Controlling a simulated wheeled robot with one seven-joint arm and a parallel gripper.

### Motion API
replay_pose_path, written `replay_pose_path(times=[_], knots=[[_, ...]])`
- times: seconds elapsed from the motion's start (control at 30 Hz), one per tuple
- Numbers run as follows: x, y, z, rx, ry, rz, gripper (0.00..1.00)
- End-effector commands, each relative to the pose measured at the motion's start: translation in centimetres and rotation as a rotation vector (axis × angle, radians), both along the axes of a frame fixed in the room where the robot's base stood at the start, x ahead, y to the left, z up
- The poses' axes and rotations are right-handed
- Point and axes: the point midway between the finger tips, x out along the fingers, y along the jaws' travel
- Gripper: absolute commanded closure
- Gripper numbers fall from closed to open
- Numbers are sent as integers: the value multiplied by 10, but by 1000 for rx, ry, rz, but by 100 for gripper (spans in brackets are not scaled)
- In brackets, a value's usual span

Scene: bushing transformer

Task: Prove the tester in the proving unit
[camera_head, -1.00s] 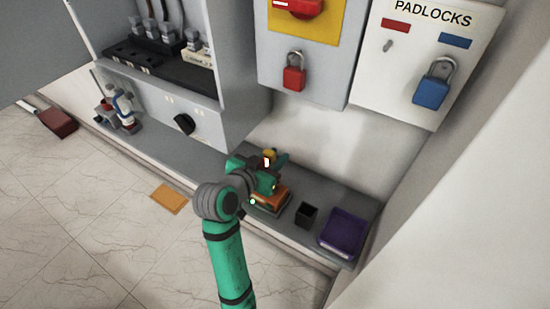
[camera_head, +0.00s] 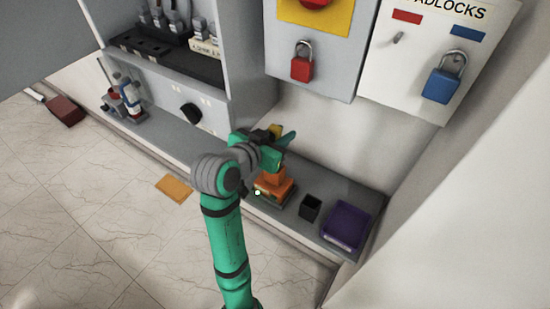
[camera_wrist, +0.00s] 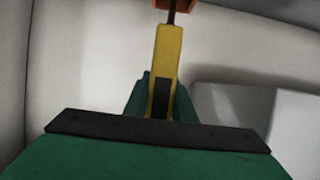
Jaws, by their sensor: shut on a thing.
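The yellow tester (camera_wrist: 166,60) is held between the green fingers of my gripper (camera_wrist: 160,100) in the wrist view. A thin dark rod runs from its far end to an orange piece (camera_wrist: 176,4) at the picture's top edge. I cannot tell whether that piece belongs to the tester or the proving unit. In the head view my gripper (camera_head: 279,146) is over the orange proving unit (camera_head: 273,186) on the grey ledge, with the tester's yellow end showing above the jaws. My gripper hides part of this, so contact between tester and unit is unclear.
Right of the unit on the ledge (camera_head: 330,181) stand a black cup (camera_head: 310,207) and a purple tray (camera_head: 346,226). Bottles (camera_head: 126,96) stand at the left end. The open cabinet (camera_head: 165,60) and padlock board (camera_head: 432,50) are above.

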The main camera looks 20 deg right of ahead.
Motion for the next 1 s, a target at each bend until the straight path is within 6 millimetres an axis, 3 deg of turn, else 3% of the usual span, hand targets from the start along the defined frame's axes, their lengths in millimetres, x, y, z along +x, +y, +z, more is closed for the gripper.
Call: replay_pose_path(times=[0.43,1.0], knots=[[0,-1,30,0,-3,-1,100],[0,0,33,-1,-1,0,100]])
